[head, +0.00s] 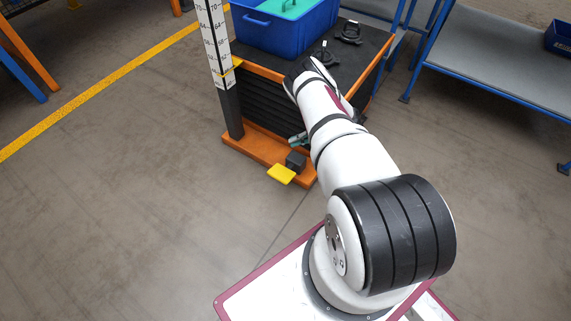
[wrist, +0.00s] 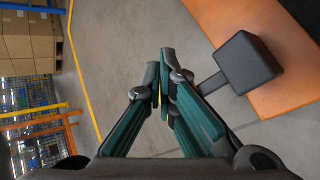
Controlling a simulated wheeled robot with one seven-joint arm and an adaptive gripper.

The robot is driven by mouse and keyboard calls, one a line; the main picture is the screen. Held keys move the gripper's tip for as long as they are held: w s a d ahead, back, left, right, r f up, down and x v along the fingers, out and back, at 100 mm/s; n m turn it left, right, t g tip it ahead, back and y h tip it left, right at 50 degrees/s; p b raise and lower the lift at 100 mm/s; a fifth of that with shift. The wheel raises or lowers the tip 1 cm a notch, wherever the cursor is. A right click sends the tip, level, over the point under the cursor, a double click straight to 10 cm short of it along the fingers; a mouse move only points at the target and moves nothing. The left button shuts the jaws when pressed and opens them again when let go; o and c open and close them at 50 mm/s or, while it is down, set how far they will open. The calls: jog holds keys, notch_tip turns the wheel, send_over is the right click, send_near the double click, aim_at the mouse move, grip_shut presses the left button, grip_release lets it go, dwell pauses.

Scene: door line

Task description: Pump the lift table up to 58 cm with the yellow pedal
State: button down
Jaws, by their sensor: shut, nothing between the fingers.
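The lift table has a black top (head: 362,50) with an orange rim, dark bellows and an orange base (head: 247,144). The yellow pedal (head: 281,174) sticks out low at the base's front, beside a dark block (head: 296,160). My gripper (head: 297,139) is partly hidden by my arm, just above and behind the pedal in the head picture. In the wrist view my gripper (wrist: 164,70) is shut and empty; its fingers hide nearly all the pedal, leaving a thin yellow sliver. The block (wrist: 247,74) lies to their right. A scale post (head: 216,45) carries a yellow pointer; its exact reading is unclear.
A blue bin (head: 270,37) with a teal content and black fixtures (head: 349,33) stand on the table top. A yellow floor line (head: 100,98) runs left. The floor before the pedal is clear.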

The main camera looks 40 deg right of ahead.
dwell(0.3)
jog(key=b, duration=0.4)
send_over(288, 166)
jog(key=shift+s+d+f, duration=0.1)
jog(key=shift+d+f, duration=0.05)
jog(key=shift+f, duration=1.2)
jog(key=shift+s+d+f, duration=0.1)
jog(key=shift+f, duration=1.3)
jog(key=shift+s+d+f, duration=0.1)
jog(key=shift+d+f, duration=0.05)
jog(key=shift+f, duration=1.2)
jog(key=shift+a+f+b, duration=0.15)
jog(key=shift+f+b, duration=0.2)
jog(key=shift+b, duration=0.05)
